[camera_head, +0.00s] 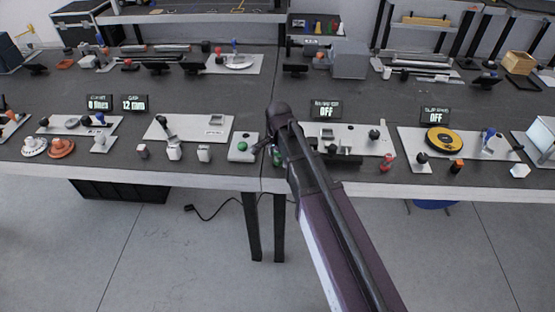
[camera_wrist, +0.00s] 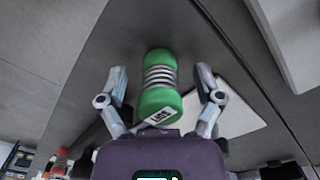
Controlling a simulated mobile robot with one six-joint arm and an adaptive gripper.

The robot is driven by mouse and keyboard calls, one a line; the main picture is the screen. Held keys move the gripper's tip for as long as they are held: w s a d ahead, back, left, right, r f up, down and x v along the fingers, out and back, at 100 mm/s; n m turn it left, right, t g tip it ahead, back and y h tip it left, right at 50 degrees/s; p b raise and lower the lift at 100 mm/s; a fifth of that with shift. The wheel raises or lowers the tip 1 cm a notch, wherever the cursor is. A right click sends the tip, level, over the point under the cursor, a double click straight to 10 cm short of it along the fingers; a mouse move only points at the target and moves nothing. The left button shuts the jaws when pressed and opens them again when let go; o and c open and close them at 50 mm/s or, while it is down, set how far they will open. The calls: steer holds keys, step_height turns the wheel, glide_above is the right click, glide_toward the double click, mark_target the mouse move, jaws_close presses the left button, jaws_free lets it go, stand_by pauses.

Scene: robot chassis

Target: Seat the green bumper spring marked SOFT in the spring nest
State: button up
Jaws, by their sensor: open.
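A green spring (camera_wrist: 160,85) with green end caps and a pale coiled middle is in the wrist view. A white label with dark print is on its near cap; I cannot read it surely. My gripper (camera_wrist: 161,74) is open, with one finger on each side of the spring and gaps visible between them. In the head view a bit of green spring (camera_head: 277,158) shows beside my gripper (camera_head: 268,150) at the table's front edge; my arm hides most of it. I cannot pick out the spring nest with certainty.
A white box with a green button (camera_head: 241,147) stands just left of my gripper. A white plate with fixtures (camera_head: 350,134) lies to the right, with a red-topped piece (camera_head: 387,161) near its front. Small white blocks (camera_head: 204,153) stand farther left.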

steer(key=shift+c, duration=0.2)
stand_by(0.3)
jaws_close()
steer(key=shift+r, duration=0.1)
step_height(320, 180, up, 3)
steer(key=p, duration=0.2)
steer(key=shift+f+p, duration=0.2)
steer(key=shift+p, duration=0.2)
steer(key=s+d+r+p, duration=0.1)
steer(key=s+d, duration=0.1)
steer(key=s, duration=0.5)
steer(key=s+d+r+p, duration=0.1)
steer(key=s+d, duration=0.2)
steer(key=s, duration=0.5)
steer(key=shift+d+r, duration=0.1)
steer(key=shift+r, duration=0.1)
step_height(320, 180, up, 6)
steer(key=p, duration=0.6)
steer(key=shift+f, duration=0.2)
